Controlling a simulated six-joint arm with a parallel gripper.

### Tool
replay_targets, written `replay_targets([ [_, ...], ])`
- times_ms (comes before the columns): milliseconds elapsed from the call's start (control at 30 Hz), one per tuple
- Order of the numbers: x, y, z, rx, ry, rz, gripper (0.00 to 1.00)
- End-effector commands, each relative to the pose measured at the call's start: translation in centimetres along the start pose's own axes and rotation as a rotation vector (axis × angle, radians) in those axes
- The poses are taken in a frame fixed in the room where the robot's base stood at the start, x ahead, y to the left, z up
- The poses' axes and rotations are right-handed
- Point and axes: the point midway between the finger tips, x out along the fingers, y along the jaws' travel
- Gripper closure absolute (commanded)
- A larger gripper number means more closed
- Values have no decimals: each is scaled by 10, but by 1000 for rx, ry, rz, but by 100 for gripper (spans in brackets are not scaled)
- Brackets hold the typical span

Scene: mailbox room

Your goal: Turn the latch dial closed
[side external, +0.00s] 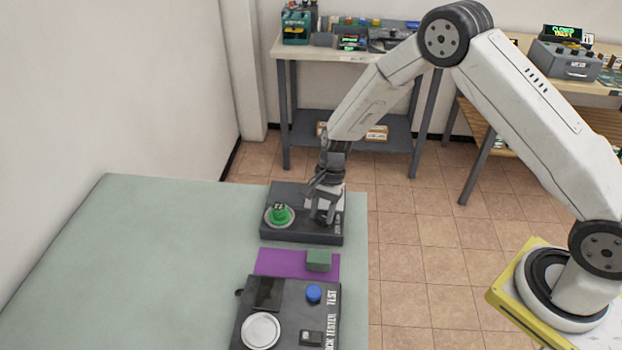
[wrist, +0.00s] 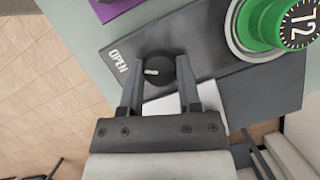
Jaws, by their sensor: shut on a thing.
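The latch dial (wrist: 160,72) is a small round black knob with a white pointer mark, on a dark grey panel (wrist: 95,42).
A green knob (side external: 280,214) with a numbered top stands left of the dial on the same box. A green block (side external: 319,260) lies on a purple mat (side external: 272,262) in front. A dark tester (side external: 290,318) with a blue button (side external: 314,294) is nearer. The table's left side is clear.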

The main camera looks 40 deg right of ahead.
Motion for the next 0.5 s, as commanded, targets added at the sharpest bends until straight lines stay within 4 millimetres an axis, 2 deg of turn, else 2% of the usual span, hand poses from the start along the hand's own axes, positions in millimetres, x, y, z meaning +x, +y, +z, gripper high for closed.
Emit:
replay_targets([
  [500, 0, -2, 0, -404, -1, 168, 100],
])
